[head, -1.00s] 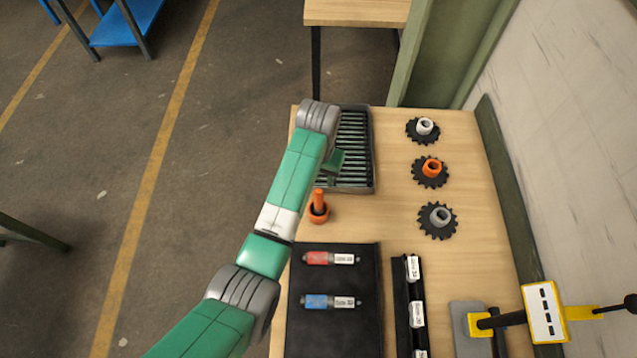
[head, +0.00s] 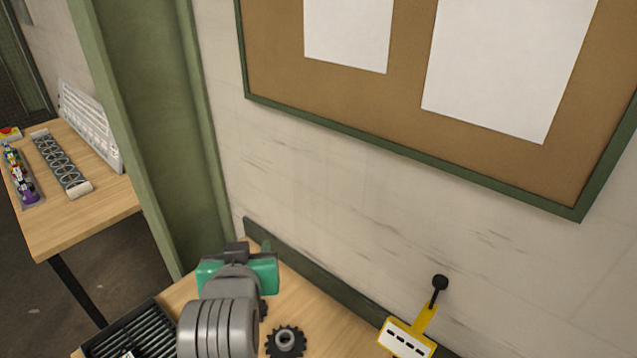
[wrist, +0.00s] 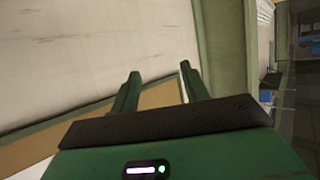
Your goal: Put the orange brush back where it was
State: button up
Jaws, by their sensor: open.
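No orange brush shows in either view now.
A black sprocket with a grey hub (head: 287,341) lies right of my arm; another is mostly hidden behind it. A dark ribbed tray (head: 130,333) is at lower left. A yellow labelled device (head: 408,338) is at lower right. A green pillar (head: 150,110) and wall bound the table.

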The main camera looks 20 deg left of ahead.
jog(key=d+r+m+t, duration=0.1)
jog(key=d+r+t, duration=0.3)
jog(key=d+r, duration=0.45)
jog(key=s+d+r+m+t+h, duration=0.2)
jog(key=s+d+r+t+h, duration=0.15)
jog(key=s+d+r, duration=0.55)
jog(key=s+d+r+m+t+h, duration=0.1)
jog(key=s+d+r+t+h, duration=0.1)
jog(key=s+d+r+t, duration=0.65)
notch_tip(320, 180, up, 10)
jog(key=w+a+g+p, duration=0.2)
jog(key=g+p, duration=0.1)
jog(key=p, duration=0.4)
jog(key=shift+w+y+p, duration=0.25)
jog(key=shift+y+p, duration=0.15)
jog(key=shift+y, duration=0.05)
